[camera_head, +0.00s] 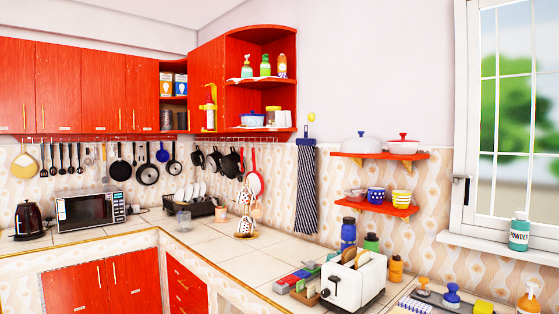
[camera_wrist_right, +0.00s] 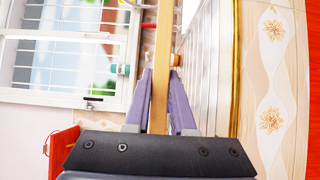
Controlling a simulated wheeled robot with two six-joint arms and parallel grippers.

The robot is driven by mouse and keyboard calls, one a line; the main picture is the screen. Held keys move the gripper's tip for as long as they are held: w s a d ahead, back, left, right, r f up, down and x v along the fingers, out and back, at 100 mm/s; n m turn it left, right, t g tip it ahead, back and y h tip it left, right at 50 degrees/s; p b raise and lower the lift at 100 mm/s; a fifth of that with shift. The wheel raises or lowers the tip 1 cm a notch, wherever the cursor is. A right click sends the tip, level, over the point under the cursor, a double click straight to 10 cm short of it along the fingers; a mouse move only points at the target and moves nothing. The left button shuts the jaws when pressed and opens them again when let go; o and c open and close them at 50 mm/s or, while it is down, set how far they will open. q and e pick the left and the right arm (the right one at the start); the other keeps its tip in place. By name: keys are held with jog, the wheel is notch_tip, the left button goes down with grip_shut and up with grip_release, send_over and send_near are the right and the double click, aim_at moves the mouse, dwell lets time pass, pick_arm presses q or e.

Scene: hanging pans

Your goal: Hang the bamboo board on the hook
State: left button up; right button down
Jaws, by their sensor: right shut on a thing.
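My right gripper (camera_wrist_right: 160,100) is shut on a thin, flat, tan piece that looks like the bamboo board (camera_wrist_right: 160,70), seen edge-on in the right wrist view. The board stands between the two purple fingers and runs up past the top of that view, so most of its face is hidden. In the head view a hook rail (camera_head: 90,138) runs under the left red cabinets, with pans and utensils hanging from it. Another hook rail (camera_head: 250,138) is under the corner cabinet. I cannot tell which hook is meant. Neither gripper shows in the head view.
A round tan item (camera_head: 25,163) hangs at the far left. The tiled counter (camera_head: 200,240) holds a microwave (camera_head: 90,210), a dish rack (camera_head: 195,205) and a toaster (camera_head: 353,280). Red shelves (camera_head: 380,155) and a striped towel (camera_head: 306,190) are on the right wall. The middle counter is fairly clear.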

jog(key=shift+r, duration=0.1)
notch_tip(320, 180, up, 12)
jog(key=p, duration=1.2)
